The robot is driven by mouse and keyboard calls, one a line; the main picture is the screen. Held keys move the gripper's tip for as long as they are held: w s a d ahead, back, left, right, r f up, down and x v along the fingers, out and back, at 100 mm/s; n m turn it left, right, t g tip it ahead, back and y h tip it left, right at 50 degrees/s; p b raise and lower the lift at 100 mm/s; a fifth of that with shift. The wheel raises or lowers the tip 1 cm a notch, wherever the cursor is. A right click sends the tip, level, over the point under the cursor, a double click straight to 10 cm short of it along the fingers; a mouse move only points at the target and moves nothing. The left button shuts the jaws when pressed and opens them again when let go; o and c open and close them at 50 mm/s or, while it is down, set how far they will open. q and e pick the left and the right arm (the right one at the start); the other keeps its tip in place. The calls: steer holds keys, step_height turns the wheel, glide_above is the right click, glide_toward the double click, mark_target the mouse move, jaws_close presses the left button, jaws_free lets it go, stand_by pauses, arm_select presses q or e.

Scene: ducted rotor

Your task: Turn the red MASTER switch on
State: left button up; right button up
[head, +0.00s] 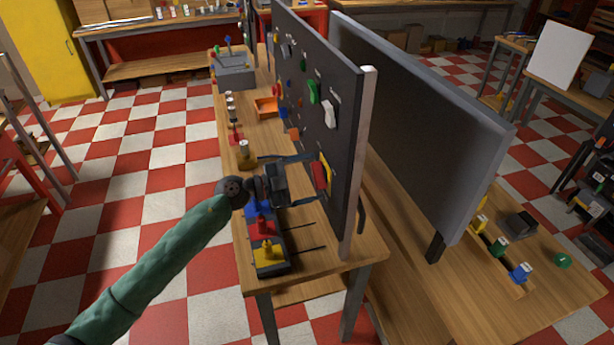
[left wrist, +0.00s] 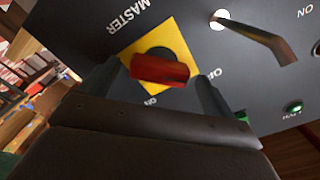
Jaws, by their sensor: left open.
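The red MASTER switch (head: 319,178) has a red handle on a yellow plate (head: 328,167), low on the near end of the dark upright panel (head: 335,75). In the left wrist view, the red handle (left wrist: 160,69) lies across the yellow plate (left wrist: 184,46) beside the white MASTER lettering (left wrist: 128,16). My left gripper (head: 312,180) is open in front of the switch, its fingers on either side of the handle. I cannot tell whether they touch it. The fingers and gripper body hide part of the plate. My right gripper is not in view.
A lever (left wrist: 258,39) and a lit green lamp (left wrist: 293,107) are beside the switch on the panel. Below my gripper, a block with blue, red and yellow parts (head: 268,262) stands on the wooden bench (head: 340,268). An orange tray (head: 266,107) sits farther back.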

arm_select(q)
steer(key=c, duration=1)
steer(key=shift+m, duration=0.3)
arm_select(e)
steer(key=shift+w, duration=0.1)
arm_select(q)
steer(key=m, duration=0.2)
steer(key=shift+f+m, duration=0.1)
steer(key=shift+m, duration=0.2)
steer(key=shift+m+b, duration=0.45)
steer(key=shift+m, duration=0.45)
steer(key=m+b, duration=0.5)
steer(key=m, duration=0.4)
steer(key=shift+f, duration=0.15)
steer(key=shift+o, duration=0.2)
steer(key=m+b, duration=0.3)
steer(key=m, duration=0.1)
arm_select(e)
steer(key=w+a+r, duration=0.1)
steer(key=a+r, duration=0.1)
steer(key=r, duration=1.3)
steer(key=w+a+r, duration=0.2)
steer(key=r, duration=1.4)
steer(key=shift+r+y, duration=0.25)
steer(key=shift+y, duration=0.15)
